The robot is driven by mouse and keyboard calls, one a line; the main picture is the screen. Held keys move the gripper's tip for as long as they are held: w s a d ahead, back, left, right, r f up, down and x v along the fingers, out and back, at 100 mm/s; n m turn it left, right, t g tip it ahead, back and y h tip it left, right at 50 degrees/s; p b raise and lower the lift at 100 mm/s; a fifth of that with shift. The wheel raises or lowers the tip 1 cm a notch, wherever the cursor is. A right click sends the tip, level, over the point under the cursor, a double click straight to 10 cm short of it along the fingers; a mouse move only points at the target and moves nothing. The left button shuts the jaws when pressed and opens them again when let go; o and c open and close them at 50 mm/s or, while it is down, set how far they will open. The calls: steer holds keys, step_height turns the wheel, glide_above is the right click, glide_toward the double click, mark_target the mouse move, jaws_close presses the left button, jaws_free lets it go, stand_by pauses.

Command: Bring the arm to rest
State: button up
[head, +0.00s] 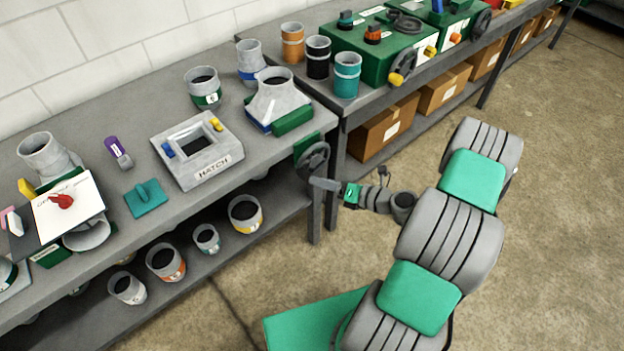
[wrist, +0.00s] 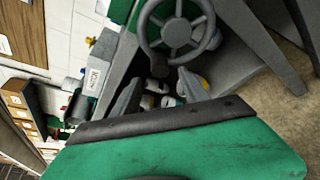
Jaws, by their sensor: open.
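My arm reaches in from the lower right in the head view, over the floor in front of the grey bench (head: 95,125). My gripper (head: 318,184) is at the bench's right end, close to a dark handwheel (head: 312,158) on a green mount. In the wrist view my gripper (wrist: 157,88) shows two grey fingers apart with nothing held between them. The handwheel (wrist: 176,30) stands just beyond the fingertips there. I cannot tell whether a finger touches it.
A box marked HATCH (head: 197,165), a grey hood (head: 276,98) and several duct pieces stand on the bench. A second bench (head: 345,118) with green machines (head: 375,48) stands behind, cardboard boxes (head: 385,128) on its shelf. Open floor (head: 570,150) lies at the right.

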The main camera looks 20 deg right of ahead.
steer(key=shift+v, duration=0.75)
